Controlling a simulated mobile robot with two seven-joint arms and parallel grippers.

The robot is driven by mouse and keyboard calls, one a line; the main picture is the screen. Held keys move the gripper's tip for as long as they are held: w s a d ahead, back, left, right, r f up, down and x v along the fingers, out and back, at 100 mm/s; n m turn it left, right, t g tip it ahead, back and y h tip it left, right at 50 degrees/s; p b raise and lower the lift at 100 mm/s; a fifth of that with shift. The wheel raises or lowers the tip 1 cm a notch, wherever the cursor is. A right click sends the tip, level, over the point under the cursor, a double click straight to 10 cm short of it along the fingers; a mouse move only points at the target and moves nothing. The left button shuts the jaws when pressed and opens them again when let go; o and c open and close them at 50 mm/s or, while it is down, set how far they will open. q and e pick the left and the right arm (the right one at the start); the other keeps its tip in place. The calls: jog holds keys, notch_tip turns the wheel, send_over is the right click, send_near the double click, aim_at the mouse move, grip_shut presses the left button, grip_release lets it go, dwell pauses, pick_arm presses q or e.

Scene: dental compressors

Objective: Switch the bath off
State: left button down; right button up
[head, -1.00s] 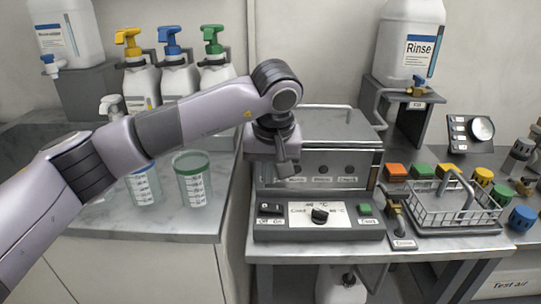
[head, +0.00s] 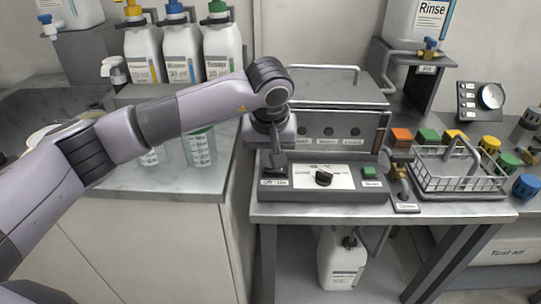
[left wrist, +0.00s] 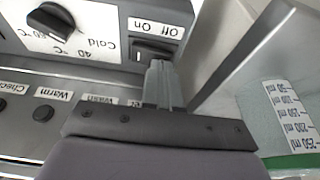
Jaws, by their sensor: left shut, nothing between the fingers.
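The bath (head: 335,90) is a grey metal box with a lid, and its control panel (head: 345,194) runs along the front. The panel has a black dial (head: 323,178) in the middle and a green button (head: 369,171) at the right. The black rocker switch (left wrist: 150,51), labelled Off and On, is at the panel's left end. My left gripper (head: 277,168) is shut and empty, pointing down at the switch and partly covering it in the head view. In the left wrist view its fingertips (left wrist: 158,66) are right at the switch's edge; I cannot tell whether they touch. My right gripper is out of view.
A wire basket (head: 458,172) and coloured blocks stand right of the bath. Pump bottles (head: 183,50) and a measuring cup (head: 201,148) stand at the left. A Rinse container (head: 417,20) is on a stand behind. A white container (head: 340,262) sits below the bench.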

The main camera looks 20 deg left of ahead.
pick_arm(q)
jog(key=shift+a+f+h+b, duration=0.3)
jog(key=shift+f+b, duration=0.25)
jog(key=shift+f, duration=0.1)
jog(key=shift+d+r+p, duration=0.1)
jog(key=shift+r+p, duration=0.2)
jog(key=shift+r, duration=0.05)
jog(key=shift+w+d+r, duration=0.15)
jog(key=shift+w+d, duration=0.05)
jog(key=shift+d, duration=0.6)
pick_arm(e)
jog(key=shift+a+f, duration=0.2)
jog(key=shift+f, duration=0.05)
pick_arm(q)
jog(key=shift+r, duration=0.25)
jog(key=r+p, duration=0.2)
jog(key=r, duration=0.1)
jog(key=shift+s+a+r+p, duration=0.1)
jog(key=shift+a+r+p, duration=0.1)
jog(key=shift+r+p, duration=0.15)
jog(key=a+v, duration=0.2)
jog(key=v, duration=0.7)
jog(key=shift+s+r, duration=0.25)
jog(key=shift+s, duration=0.2)
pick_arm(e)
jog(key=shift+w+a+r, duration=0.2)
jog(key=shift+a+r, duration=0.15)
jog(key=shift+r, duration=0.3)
